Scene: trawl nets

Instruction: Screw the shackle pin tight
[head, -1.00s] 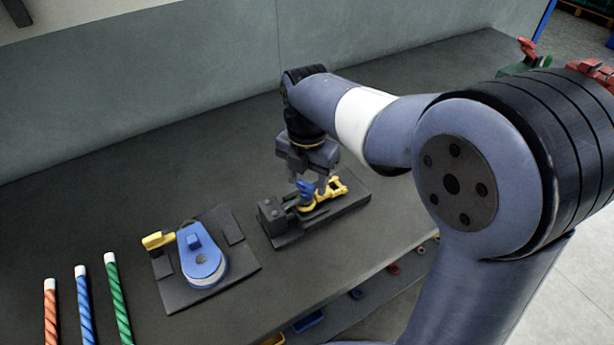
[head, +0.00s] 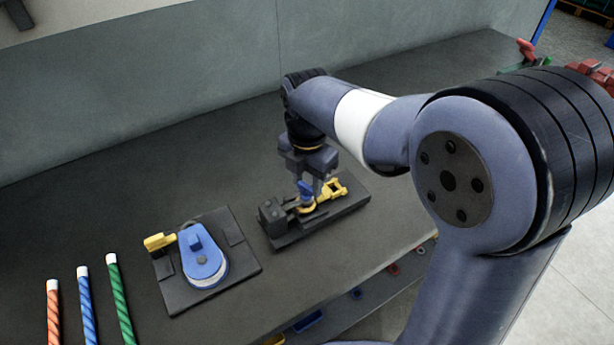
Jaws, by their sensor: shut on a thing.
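The shackle (head: 308,206) is yellow and sits in a dark fixture (head: 290,240) on the bench. The shackle pin (head: 304,188) has a blue head and stands at the shackle. My gripper (head: 308,188) points straight down over the fixture and is shut on the blue pin head. The fingers hide part of the pin, and its thread cannot be seen. A yellow fitting (head: 337,189) lies on the right part of the same fixture, beside the gripper.
Orange, blue and green ropes (head: 120,305) lie at the lower left. The bench behind is clear up to the grey wall.

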